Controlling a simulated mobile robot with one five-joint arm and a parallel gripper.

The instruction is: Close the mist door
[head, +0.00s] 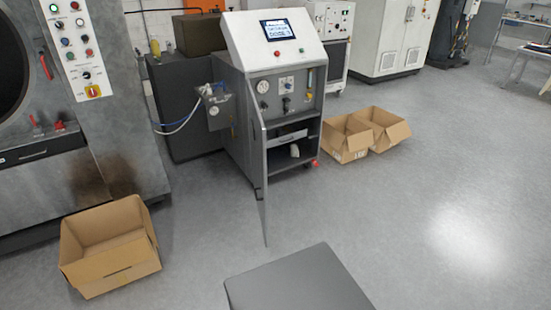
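The mist door (261,175) is a tall thin grey panel on the left front edge of the mist machine's cabinet (232,130). It stands wide open, swung out toward me, and I see it nearly edge-on. A small dark part, perhaps a handle, shows partway down it. The open cabinet front shows gauges and knobs at the top and a shelf below, with a small white object inside. A slanted white panel with a lit screen (278,30) tops the machine. My gripper is not in view.
An open cardboard box (110,262) stands on the floor at the left, before a large stained machine (110,130). Two more boxes (350,155) (392,136) stand right of the cabinet. Grey floor (430,200) is clear at the right and between the door and the left box.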

